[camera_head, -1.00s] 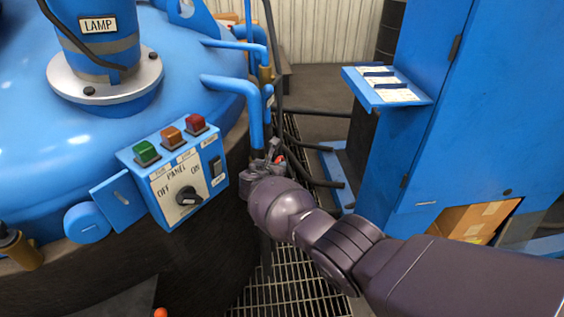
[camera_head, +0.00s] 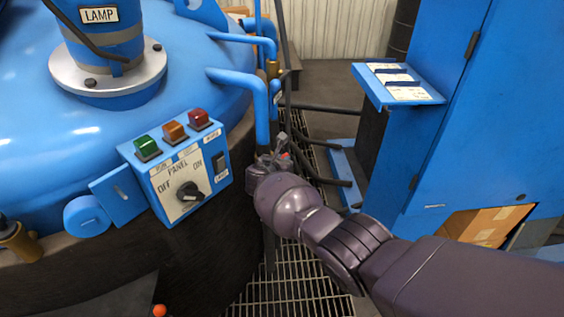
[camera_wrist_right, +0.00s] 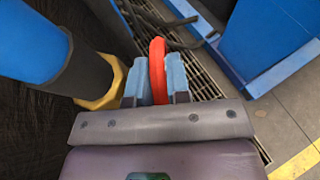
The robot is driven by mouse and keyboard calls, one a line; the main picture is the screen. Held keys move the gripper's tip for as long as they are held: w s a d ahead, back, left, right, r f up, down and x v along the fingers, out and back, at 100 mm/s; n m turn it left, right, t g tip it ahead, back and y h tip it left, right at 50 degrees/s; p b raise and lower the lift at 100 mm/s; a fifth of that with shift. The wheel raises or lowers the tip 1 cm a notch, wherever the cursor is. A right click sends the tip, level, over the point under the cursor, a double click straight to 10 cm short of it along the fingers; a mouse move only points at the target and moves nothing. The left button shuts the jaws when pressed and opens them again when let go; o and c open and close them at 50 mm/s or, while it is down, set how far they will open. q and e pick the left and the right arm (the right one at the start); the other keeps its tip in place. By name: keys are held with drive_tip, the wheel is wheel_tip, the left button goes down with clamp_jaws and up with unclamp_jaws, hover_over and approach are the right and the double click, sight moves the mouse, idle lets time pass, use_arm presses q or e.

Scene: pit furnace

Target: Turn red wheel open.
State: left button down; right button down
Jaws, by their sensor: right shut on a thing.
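The red wheel (camera_wrist_right: 157,68) shows in the right wrist view as a narrow red piece, seen edge-on, between the two fingers. My right gripper (camera_wrist_right: 160,82) is shut on it. In the head view my right gripper (camera_head: 277,155) is beside the lower end of a blue pipe (camera_head: 262,115), right of the control panel. How far the wheel is turned cannot be told. My left gripper is not in view.
The blue furnace lid (camera_head: 190,85) and the panel box (camera_head: 178,168) with its black knob stand left of my right arm. A blue cabinet (camera_head: 455,130) with a small shelf (camera_head: 398,86) stands to the right. Metal grating (camera_head: 290,280) lies below. A yellow fitting (camera_wrist_right: 105,88) is close left of the fingers.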

drive_tip(key=shift+s+f+t+h+b, duration=0.2)
drive_tip(key=shift+f+t+h+b, duration=0.1)
drive_tip(key=shift+f+t+b, duration=0.15)
drive_tip(key=shift+s+a+f+t+h+b, duration=0.15)
drive_tip(key=shift+t+h+b, duration=0.15)
drive_tip(key=shift+t, duration=0.2)
drive_tip(key=shift+s+a+f+t+h+b, duration=0.1)
drive_tip(key=shift+s+t+h+b, duration=0.1)
drive_tip(key=shift+t+b, duration=0.25)
drive_tip(key=shift+s+a+f+t+h+b, duration=0.15)
drive_tip(key=shift+t+h+b, duration=0.25)
drive_tip(key=shift+t+b, duration=0.45)
drive_tip(key=shift+s+t+b, duration=0.15)
drive_tip(key=shift+t+b, duration=0.15)
drive_tip(key=shift+t, duration=0.15)
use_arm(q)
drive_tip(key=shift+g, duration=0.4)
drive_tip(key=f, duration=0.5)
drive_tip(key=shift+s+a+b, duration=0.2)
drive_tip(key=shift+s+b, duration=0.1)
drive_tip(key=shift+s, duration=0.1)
use_arm(e)
drive_tip(key=shift+t+h, duration=0.4)
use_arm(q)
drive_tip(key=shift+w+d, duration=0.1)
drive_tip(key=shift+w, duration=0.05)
use_arm(e)
drive_tip(key=shift+r, duration=0.2)
